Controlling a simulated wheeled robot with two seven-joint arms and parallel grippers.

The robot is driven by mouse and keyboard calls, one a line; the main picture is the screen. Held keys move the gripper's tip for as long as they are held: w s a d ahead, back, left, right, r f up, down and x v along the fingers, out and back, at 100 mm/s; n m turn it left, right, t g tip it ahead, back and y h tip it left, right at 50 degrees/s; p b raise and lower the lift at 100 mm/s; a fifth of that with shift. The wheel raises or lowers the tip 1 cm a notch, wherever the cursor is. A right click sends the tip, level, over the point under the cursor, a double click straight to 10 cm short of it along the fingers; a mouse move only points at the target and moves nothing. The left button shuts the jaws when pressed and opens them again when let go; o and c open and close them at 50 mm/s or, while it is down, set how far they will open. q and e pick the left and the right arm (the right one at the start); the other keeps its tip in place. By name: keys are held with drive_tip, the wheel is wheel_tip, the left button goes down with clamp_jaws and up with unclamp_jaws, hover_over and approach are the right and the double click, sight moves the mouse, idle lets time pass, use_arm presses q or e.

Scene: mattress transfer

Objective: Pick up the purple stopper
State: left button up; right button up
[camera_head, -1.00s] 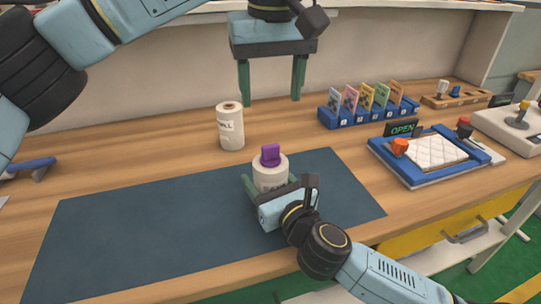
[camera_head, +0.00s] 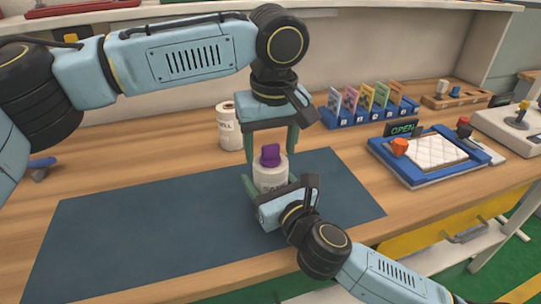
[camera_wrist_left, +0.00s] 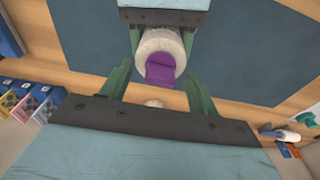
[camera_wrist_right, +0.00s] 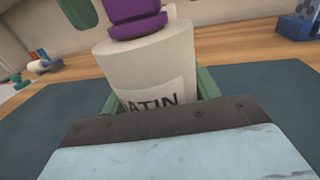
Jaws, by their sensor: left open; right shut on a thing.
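The purple stopper (camera_head: 270,156) sits in the top of a white labelled jar (camera_head: 270,177) on the dark blue mat. The stopper also shows in the left wrist view (camera_wrist_left: 160,70) and in the right wrist view (camera_wrist_right: 135,18). My right gripper (camera_head: 268,190) is shut on the jar from the front, low on its sides; the label partly reads "ATIN". My left gripper (camera_head: 271,158) points down from above, open, with its green fingers on either side of the stopper and apart from it. In the left wrist view the stopper lies between the fingers.
A white roll-like jar (camera_head: 229,127) stands behind, to the left. A blue rack of coloured cards (camera_head: 368,112) and a blue-framed tray (camera_head: 430,158) with an "OPEN" sign stand to the right. The left part of the mat (camera_head: 150,225) is clear.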

sight(271, 145)
use_arm(q)
drive_tip(key=shift+f, duration=0.2)
drive_tip(key=c, duration=1.1)
drive_tip(key=shift+o, duration=0.2)
wheel_tip(271, 145, up, 10)
drive_tip(key=shift+r, duration=0.1)
use_arm(e)
drive_tip(key=o, duration=1.3)
